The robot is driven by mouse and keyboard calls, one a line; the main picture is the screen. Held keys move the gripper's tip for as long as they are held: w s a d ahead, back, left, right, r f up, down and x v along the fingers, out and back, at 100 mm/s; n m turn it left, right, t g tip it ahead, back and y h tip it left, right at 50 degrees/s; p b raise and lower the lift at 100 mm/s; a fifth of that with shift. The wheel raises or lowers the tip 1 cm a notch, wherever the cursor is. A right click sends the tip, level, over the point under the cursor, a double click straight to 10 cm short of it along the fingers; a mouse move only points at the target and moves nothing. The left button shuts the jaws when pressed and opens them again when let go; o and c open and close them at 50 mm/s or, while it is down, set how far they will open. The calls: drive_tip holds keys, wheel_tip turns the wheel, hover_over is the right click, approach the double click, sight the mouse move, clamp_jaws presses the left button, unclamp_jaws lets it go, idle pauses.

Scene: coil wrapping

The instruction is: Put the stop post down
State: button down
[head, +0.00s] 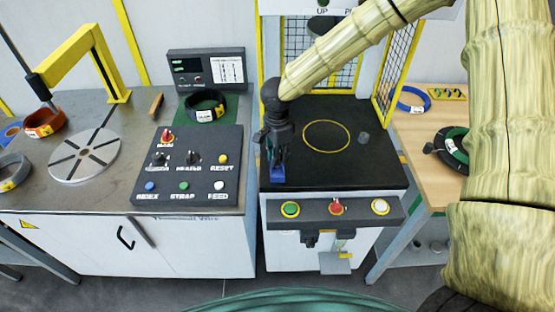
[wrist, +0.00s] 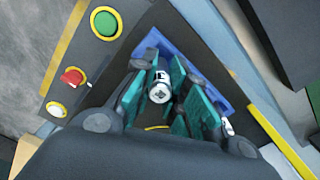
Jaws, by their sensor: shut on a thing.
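My gripper (head: 277,170) points down at the front left corner of the black machine top (head: 345,175). In the wrist view my gripper (wrist: 160,95) has its teal fingers closed around a small silver round-ended post (wrist: 159,88), which I take as the stop post. A blue piece (wrist: 190,35) lies around and below the fingertips; it also shows in the head view (head: 277,177). The post's lower end is hidden, so I cannot tell whether it touches the surface. In the head view the fingers hide the post.
A short grey cylinder (head: 363,138) stands right of the yellow ring (head: 327,135) on the black top. The front panel has a green button (head: 290,209), a red button (head: 336,207) and a white button (head: 380,206). The middle of the top is clear.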

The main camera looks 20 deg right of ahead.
drive_tip(key=shift+f+p, duration=0.7)
drive_tip(key=shift+f, duration=0.7)
drive_tip(key=shift+w+f, duration=0.1)
drive_tip(key=shift+f, duration=0.25)
drive_tip(key=c, duration=1.4)
unclamp_jaws()
drive_tip(key=shift+f, duration=0.15)
drive_tip(key=shift+c, duration=0.2)
drive_tip(key=shift+r, duration=0.2)
wheel_tip(320, 180, up, 12)
drive_tip(key=b, duration=0.3)
